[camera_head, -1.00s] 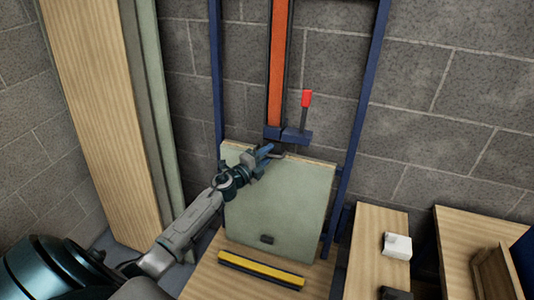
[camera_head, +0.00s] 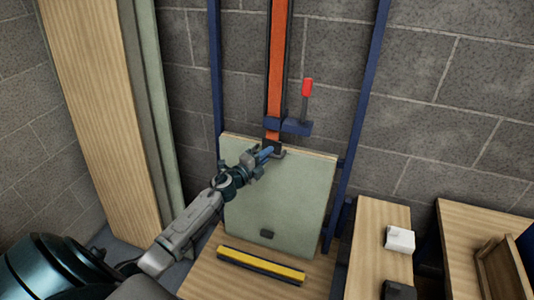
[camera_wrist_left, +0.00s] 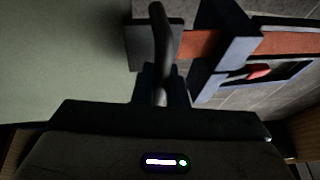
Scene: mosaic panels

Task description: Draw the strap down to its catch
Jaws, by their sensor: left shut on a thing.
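The orange strap (camera_head: 278,60) hangs down the wall and passes behind a blue bracket. Its dark end piece (camera_head: 276,150) lies at the panel's top edge. My left gripper (camera_head: 266,153) is shut on the bar-like handle of that end piece. In the left wrist view the handle (camera_wrist_left: 160,40) stands between the fingers, with the strap (camera_wrist_left: 205,43) leading right. My right gripper is out of view.
The blue bracket (camera_head: 297,127) carries a red-tipped lever (camera_head: 307,88) just right of the strap. Blue uprights (camera_head: 358,120) flank the panel. A yellow-and-black bar (camera_head: 262,265) lies in front. A white block (camera_head: 400,239) sits on a wooden surface at right.

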